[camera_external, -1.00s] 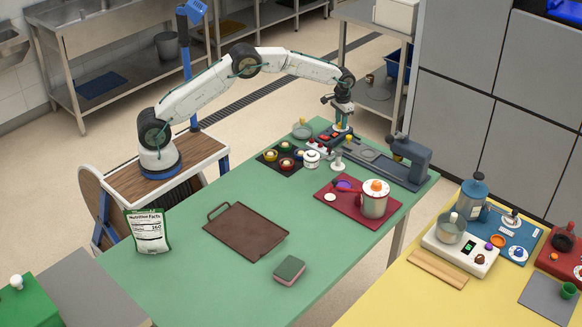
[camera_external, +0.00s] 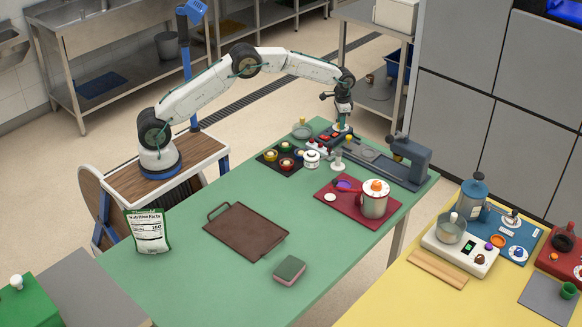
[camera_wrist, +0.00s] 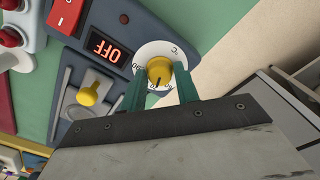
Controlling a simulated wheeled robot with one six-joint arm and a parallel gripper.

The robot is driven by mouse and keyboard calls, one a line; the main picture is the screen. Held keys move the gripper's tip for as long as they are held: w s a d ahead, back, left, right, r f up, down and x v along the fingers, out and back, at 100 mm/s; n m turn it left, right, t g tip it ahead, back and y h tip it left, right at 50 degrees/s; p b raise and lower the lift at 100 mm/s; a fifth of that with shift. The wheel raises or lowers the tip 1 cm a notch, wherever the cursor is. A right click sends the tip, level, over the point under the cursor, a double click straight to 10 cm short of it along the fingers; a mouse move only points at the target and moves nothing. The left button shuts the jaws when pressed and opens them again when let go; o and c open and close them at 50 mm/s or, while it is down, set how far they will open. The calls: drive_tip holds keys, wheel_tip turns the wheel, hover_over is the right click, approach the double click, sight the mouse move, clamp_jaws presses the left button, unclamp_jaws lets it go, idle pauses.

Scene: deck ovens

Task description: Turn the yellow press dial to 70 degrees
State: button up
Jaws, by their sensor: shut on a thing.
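The yellow press dial (camera_wrist: 159,70) sits on a white round scale plate (camera_wrist: 162,49) in the wrist view. The two green fingers of my gripper (camera_wrist: 160,85) stand on either side of the dial and are shut on it. A dark pointer mark shows on the dial's lower side; some scale numbers are covered, so I cannot read the setting. Beside it, a red display (camera_wrist: 106,50) reads OFF, upside down in this view. In the external view my gripper (camera_external: 341,122) reaches down to the press panel at the table's far edge, and it hides the dial there.
A yellow knob (camera_wrist: 92,93) on a slotted panel and a red rocker switch (camera_wrist: 66,14) are close to the dial. The grey-blue press (camera_external: 408,160) stands to the right. A white jar (camera_external: 312,159) and several small bowls stand nearby. The green table (camera_external: 180,280) is clear at front left.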

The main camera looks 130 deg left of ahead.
drive_tip(key=o, duration=1)
drive_tip(key=shift+c, duration=0.2)
drive_tip(key=shift+r, duration=0.1)
wheel_tip(320, 180, up, 8)
drive_tip(key=shift+f, duration=0.15)
